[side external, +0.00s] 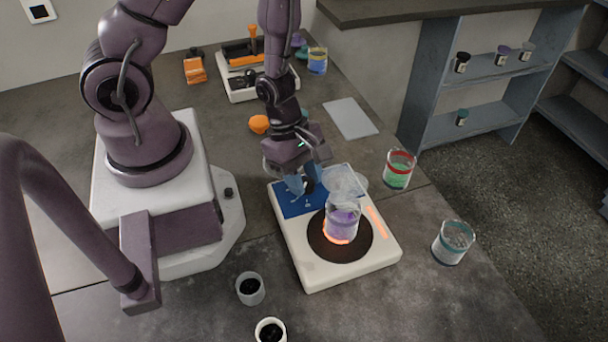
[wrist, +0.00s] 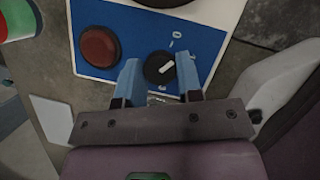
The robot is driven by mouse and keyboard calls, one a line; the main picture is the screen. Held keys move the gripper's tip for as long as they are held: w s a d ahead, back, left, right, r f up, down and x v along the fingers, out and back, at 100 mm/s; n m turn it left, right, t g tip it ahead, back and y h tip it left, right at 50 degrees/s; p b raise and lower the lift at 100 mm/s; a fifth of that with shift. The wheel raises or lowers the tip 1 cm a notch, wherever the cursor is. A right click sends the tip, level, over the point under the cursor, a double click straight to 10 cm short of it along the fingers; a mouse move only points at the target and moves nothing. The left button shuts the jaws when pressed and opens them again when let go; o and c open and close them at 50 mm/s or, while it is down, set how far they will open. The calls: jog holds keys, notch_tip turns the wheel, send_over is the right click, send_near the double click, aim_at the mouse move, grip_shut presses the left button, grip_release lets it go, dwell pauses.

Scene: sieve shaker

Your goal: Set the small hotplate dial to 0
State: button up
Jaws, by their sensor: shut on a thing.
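The white hotplate (side external: 295,262) has a blue control panel (side external: 284,199) on the side nearest my gripper (side external: 305,185). In the wrist view, the panel (wrist: 200,38) carries a black dial (wrist: 154,70) with a white pointer bar and a larger red knob or button (wrist: 100,46) to its left. A white 0 mark (wrist: 177,34) is above and right of the dial. The pointer lies slanted, its raised end toward the right, not in line with the 0. My gripper (wrist: 159,74) has its blue fingers on either side of the dial, shut on it. The side view hides the dial.
A beaker of purple liquid (side external: 341,222) stands on the black heating disc (side external: 356,247), ringed by an orange glow. A green beaker with a red band (side external: 398,170) and a clear beaker (side external: 453,242) stand to the right. Two small cups (side external: 250,289) (side external: 270,331) stand in front.

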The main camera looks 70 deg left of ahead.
jog(key=o, duration=0.9)
jog(key=shift+w, duration=0.1)
jog(key=shift+m, duration=0.3)
